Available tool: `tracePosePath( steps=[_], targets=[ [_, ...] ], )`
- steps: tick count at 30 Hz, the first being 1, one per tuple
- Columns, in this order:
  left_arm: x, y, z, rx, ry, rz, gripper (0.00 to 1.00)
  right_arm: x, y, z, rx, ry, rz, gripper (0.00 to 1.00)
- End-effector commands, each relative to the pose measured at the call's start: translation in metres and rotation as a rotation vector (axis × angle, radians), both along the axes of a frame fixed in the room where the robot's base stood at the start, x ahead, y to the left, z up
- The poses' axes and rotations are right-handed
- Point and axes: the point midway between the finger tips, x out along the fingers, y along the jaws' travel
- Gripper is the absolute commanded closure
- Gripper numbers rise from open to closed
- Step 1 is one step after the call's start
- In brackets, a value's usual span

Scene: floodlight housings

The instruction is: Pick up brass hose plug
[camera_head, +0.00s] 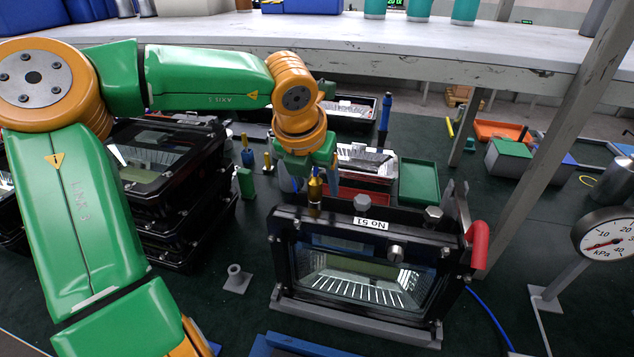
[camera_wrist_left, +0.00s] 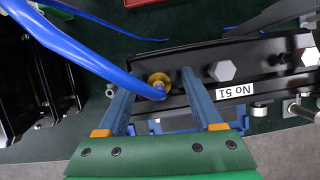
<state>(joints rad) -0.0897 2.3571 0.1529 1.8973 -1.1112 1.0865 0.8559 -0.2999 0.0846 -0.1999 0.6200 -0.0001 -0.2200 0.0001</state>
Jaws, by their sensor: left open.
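The brass hose plug (camera_head: 314,187) stands on the top of the black floodlight housing (camera_head: 365,225) labelled No 51, towards its left end. In the left wrist view the plug (camera_wrist_left: 160,82) is a round brass collar with a blue hose (camera_wrist_left: 85,52) at it. My left gripper (camera_head: 311,177) points down at the plug. In the left wrist view its two blue fingers (camera_wrist_left: 156,84) are open, one on each side of the plug, with visible gaps. Whether the tips are level with the plug is hard to tell. My right gripper is not in view.
Stacked black housings (camera_head: 165,185) stand at the left. A hex bolt (camera_head: 362,202) and a red handle (camera_head: 477,245) are on the No 51 housing. A green tray (camera_head: 419,181) lies behind it, and a pressure gauge (camera_head: 606,238) stands at the right. A shelf post (camera_head: 560,130) crosses the right side.

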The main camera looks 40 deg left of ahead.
Motion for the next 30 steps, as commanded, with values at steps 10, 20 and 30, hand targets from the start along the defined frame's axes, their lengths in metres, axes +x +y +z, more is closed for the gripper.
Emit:
tracePosePath(
  steps=[10, 20, 30],
  targets=[
    [0.001, 0.0, -0.003, -0.001, 0.0, 0.0, 0.68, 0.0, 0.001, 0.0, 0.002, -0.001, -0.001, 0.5],
    [0.001, 0.0, -0.002, -0.002, -0.001, 0.0, 1.0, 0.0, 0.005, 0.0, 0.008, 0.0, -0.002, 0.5],
    [0.002, 0.001, 0.032, 0.0, -0.006, 0.002, 1.0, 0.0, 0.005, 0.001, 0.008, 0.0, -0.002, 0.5]
  ],
)
